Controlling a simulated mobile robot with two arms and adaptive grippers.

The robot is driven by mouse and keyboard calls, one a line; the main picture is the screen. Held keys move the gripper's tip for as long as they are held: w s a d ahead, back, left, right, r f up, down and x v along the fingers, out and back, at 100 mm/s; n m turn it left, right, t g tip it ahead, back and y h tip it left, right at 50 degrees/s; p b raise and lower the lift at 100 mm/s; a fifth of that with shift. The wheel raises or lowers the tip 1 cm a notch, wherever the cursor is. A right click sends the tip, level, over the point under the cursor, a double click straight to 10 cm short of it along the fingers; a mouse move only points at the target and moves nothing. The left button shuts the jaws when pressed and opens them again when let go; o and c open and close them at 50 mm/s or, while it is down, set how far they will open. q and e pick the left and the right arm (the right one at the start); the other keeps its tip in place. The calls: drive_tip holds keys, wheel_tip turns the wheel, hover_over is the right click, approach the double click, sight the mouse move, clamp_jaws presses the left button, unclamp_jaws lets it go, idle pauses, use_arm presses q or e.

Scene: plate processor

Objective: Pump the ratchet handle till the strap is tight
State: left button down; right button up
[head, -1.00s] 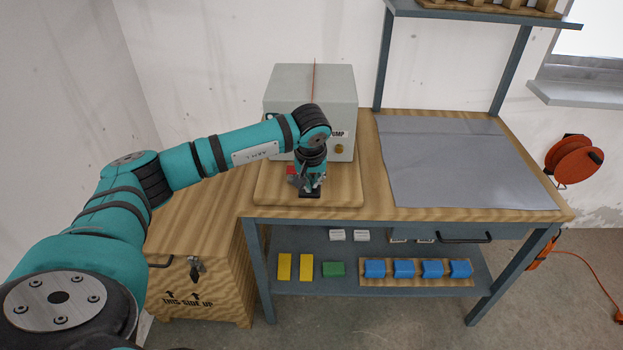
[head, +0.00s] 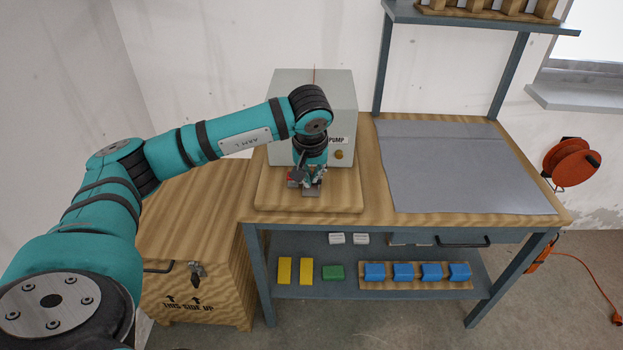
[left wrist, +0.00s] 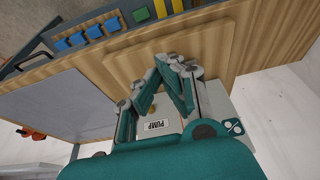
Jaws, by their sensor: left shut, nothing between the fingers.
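A grey box marked PUMP (head: 343,100) stands on a wooden board (head: 270,199) on the bench. My left gripper (head: 311,190) points down in front of the box, shut and empty. A small grey metal piece and a red bit show at its fingers, perhaps the ratchet; the handle cannot be made out clearly, and contact cannot be told. In the left wrist view my gripper (left wrist: 168,58) has its fingers together over the board, and the PUMP label (left wrist: 157,125) shows. My right gripper is not in view.
A grey mat (head: 455,170) lies clear on the right of the bench. A wooden crate (head: 196,240) stands at the left. Blue, yellow and green blocks sit on the lower shelf (head: 340,285). A shelf rises behind, and an orange cable reel (head: 571,161) hangs at the right.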

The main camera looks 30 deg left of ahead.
use_arm(q)
drive_tip(key=shift+s+d+r+b, duration=0.1)
drive_tip(key=shift+s+d+r, duration=0.25)
drive_tip(key=shift+s+r, duration=0.25)
drive_tip(key=shift+s+d+r+b, duration=0.1)
drive_tip(key=shift+s+d+r, duration=0.3)
drive_tip(key=shift+r, duration=0.25)
drive_tip(key=shift+s+d+r+b, duration=0.1)
drive_tip(key=shift+s+d+r, duration=0.2)
drive_tip(key=shift+s+r, duration=0.35)
drive_tip(key=shift+w+d, duration=0.1)
